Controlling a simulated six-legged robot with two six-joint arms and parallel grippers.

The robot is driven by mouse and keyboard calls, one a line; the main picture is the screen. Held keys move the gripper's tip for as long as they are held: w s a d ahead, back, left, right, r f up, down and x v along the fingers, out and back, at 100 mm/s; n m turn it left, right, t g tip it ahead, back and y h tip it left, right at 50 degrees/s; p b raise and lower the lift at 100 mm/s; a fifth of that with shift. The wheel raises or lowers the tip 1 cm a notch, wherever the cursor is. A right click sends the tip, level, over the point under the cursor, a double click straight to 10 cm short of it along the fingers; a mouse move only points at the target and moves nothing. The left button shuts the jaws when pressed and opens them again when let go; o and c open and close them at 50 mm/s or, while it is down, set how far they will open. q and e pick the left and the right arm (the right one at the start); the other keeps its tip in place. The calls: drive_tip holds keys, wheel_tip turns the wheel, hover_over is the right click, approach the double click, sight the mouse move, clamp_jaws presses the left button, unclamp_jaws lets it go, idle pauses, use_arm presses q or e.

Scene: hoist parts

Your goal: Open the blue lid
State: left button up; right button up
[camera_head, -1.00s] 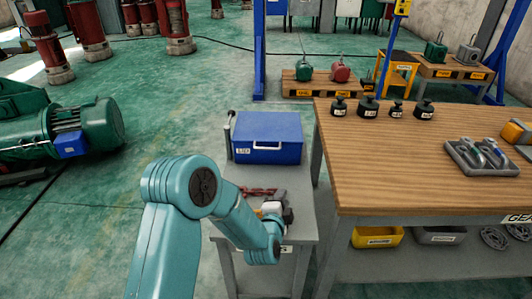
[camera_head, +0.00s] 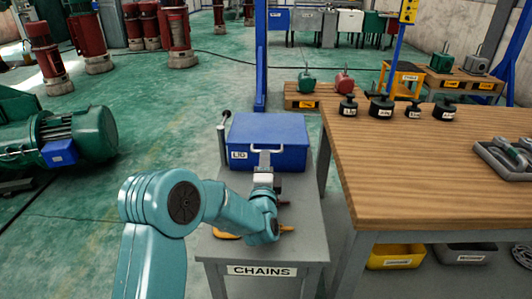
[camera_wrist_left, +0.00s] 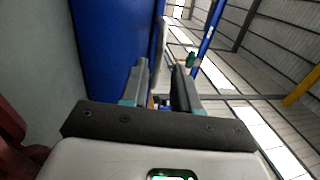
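The blue box (camera_head: 245,130) stands on the grey chains table, and its lid, labelled LID, is closed. A pale handle (camera_head: 284,150) sits on the near face of the blue box. My left gripper (camera_head: 264,156) is right in front of this handle. In the left wrist view its two fingers (camera_wrist_left: 160,72) are apart, with a gap between them. The blue surface (camera_wrist_left: 110,45) fills the upper left there, and a pale bar (camera_wrist_left: 157,45), likely the handle, shows by the fingertips. I cannot tell whether it touches them. My right gripper is not in view.
The grey table (camera_head: 305,215) also bears chains and an orange item, partly behind my left arm. A post (camera_head: 222,145) stands left of the box. A wooden workbench (camera_head: 420,180) with black weights (camera_head: 381,107) is close on the right.

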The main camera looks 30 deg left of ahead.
use_arm(q)
drive_tip(key=x, duration=0.4)
drive_tip(key=shift+w+a, duration=0.15)
drive_tip(key=shift+w, duration=0.2)
drive_tip(key=shift+w+f, duration=0.1)
